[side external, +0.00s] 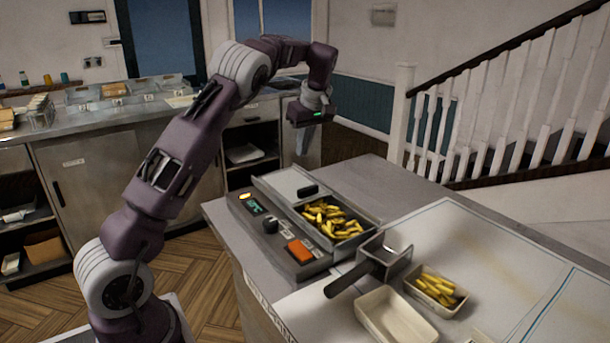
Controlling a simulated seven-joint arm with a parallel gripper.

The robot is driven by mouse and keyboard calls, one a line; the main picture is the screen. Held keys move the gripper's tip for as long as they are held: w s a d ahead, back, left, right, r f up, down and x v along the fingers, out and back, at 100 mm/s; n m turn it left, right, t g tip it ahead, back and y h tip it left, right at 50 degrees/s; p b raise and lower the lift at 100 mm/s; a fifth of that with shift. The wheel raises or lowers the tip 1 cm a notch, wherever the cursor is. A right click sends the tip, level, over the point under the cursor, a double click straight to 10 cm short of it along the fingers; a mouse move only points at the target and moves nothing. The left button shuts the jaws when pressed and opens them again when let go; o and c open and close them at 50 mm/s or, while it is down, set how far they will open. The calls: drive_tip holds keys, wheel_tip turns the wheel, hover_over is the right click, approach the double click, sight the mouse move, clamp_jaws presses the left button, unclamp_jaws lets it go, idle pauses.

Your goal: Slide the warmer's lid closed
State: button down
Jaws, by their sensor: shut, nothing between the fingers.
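The warmer (277,232) sits on the near counter, with a control panel on its left side. Its flat metal lid (284,182) covers the far end of the well, and a black handle (308,190) stands on the lid's near part. The near part of the well is open and shows fries (330,218). My gripper (307,152) is shut and empty, pointing down. In the picture it is above and beyond the warmer's far end, apart from the lid and handle. The fingertips are small and hard to make out.
A metal scoop (384,257) with a dark handle lies beside the warmer's near end. An empty tray (397,316) and a tray of fries (436,290) are nearer right. The counter (378,185) right of the warmer is bare.

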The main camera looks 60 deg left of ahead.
sight(294, 185)
drive_tip(key=x, duration=1)
drive_tip(key=d, duration=0.3)
drive_tip(key=shift+d+r, duration=0.15)
drive_tip(key=shift+d, duration=0.45)
